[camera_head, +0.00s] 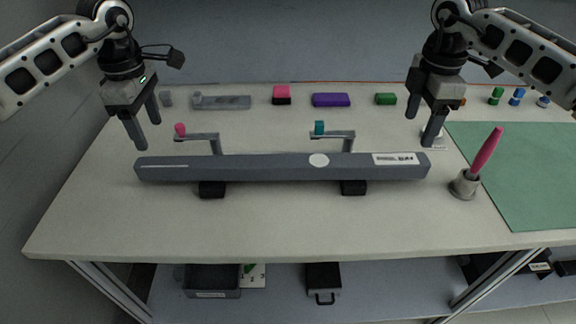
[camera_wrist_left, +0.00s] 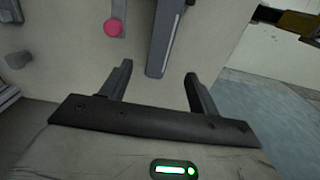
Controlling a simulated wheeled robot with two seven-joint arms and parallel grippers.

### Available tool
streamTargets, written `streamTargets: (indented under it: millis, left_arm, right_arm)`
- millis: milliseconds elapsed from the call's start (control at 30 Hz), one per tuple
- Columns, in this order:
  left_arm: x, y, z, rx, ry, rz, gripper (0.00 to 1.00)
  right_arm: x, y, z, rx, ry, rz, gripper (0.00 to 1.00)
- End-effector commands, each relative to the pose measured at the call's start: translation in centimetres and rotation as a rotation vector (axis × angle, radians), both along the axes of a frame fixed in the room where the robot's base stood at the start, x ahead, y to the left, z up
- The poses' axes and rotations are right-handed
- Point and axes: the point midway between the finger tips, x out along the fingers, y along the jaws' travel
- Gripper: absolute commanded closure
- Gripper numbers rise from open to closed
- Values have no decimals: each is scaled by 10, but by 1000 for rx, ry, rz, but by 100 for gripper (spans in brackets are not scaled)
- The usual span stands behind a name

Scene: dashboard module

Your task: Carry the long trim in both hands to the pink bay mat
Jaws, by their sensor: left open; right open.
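The long trim (camera_head: 270,168), a dark grey bar with a white round spot and a label near its right end, lies across two black blocks (camera_head: 212,189) on the table. My left gripper (camera_head: 149,135) is open and empty above and behind the trim's left end. In the left wrist view a grey bar (camera_wrist_left: 163,45), seemingly the trim's end, lies beyond the open fingers (camera_wrist_left: 157,72). My right gripper (camera_head: 419,132) is open and empty above and behind the trim's right end. A green mat (camera_head: 530,170) covers the table's right side; no pink mat shows.
Two grey clamp arms stand behind the trim, one with a pink knob (camera_head: 180,129), one with a teal knob (camera_head: 319,128). A pink-handled tool (camera_head: 486,150) stands in a grey holder (camera_head: 464,186) right of the trim. Small coloured blocks line the back. The front table strip is clear.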

Motion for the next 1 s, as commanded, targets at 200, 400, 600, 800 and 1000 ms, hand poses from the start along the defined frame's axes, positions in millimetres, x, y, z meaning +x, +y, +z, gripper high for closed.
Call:
streamTargets:
  millis: [200,400,600,800,1000]
  left_arm:
    - [-1,0,-46,0,3,0,39]
    - [-1,0,-80,0,2,0,39]
    - [0,-1,-99,-2,0,0,39]
    - [0,0,-103,-1,-2,-1,39]
    - [0,0,-103,-1,-2,0,42]
  right_arm:
    - [-1,0,-46,0,4,-1,32]
    - [-1,0,-80,0,3,0,32]
    - [0,0,-99,0,0,0,32]
    - [0,0,-104,0,0,0,32]
    - [0,0,-104,0,0,0,34]
